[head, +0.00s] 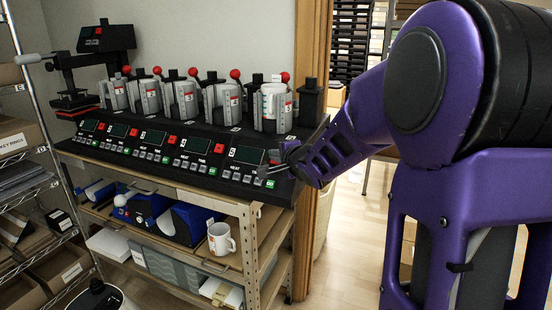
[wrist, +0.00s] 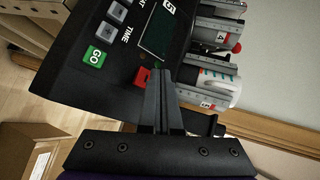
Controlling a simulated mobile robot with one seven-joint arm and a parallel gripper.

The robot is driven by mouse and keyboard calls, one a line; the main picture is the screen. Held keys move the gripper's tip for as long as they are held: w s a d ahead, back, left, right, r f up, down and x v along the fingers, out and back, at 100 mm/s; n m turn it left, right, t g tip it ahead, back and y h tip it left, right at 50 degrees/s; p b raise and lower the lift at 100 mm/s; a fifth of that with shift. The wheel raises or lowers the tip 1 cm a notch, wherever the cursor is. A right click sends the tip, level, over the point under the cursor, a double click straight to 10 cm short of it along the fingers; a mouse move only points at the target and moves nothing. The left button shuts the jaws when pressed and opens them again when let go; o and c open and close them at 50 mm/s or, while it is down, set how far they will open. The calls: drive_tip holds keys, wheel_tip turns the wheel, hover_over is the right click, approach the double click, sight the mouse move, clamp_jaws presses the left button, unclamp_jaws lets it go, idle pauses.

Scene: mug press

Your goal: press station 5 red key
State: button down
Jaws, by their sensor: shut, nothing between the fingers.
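The station 5 panel is at the right end of the black console (head: 200,172). In the wrist view its red key (wrist: 141,77) lies just left of my fingertips, beside the dark screen (wrist: 158,30) and across from the green GO key (wrist: 95,56). My gripper (wrist: 168,76) is shut and empty, with its tips close to the red key. I cannot tell whether they touch it.
Several mug presses with red-knobbed levers stand behind the panels; the station 5 press (head: 272,108) holds a white mug. A heat press (head: 90,70) is at the left end. Another white mug (head: 221,238) stands on the shelf below. A wooden door frame (head: 310,60) is behind my arm.

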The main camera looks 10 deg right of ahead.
drive_tip(key=shift+s+a+r+p, duration=0.2)
drive_tip(key=shift+s+r+p, duration=0.1)
drive_tip(key=shift+r, duration=0.15)
drive_tip(key=shift+s+a+r+p, duration=0.2)
drive_tip(key=shift+s+r+p, duration=0.05)
drive_tip(key=shift+r, duration=0.15)
drive_tip(key=shift+s+a+r, duration=0.45)
drive_tip(key=shift+s+r, duration=0.15)
drive_tip(key=shift+r, duration=0.05)
drive_tip(key=shift+s+a+r, duration=0.45)
drive_tip(key=shift+s+r, duration=0.15)
